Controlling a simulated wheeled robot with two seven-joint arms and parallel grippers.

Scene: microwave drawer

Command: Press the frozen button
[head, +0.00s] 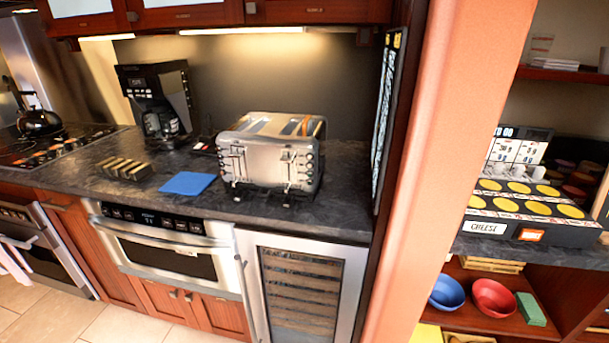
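A silver toaster (258,160) stands on the dark counter, its front with small levers and round buttons facing me. Brown bread-like shapes show in its top. Below the counter is a microwave drawer (170,262) with a dark control panel (152,219) along its top edge, carrying a small lit display and several small buttons. The labels on the toaster and on the panel are too small to read, so I cannot tell which button is marked frozen. The drawer looks closed. Neither of my grippers is in view.
The dark stone counter (85,180) also bears a coffee maker (160,100), a blue square (188,184) and a dark slotted rack (124,168). A wine cooler (305,290) is right of the drawer. A thick orange-pink post (430,150) separates the counter from shelves at right.

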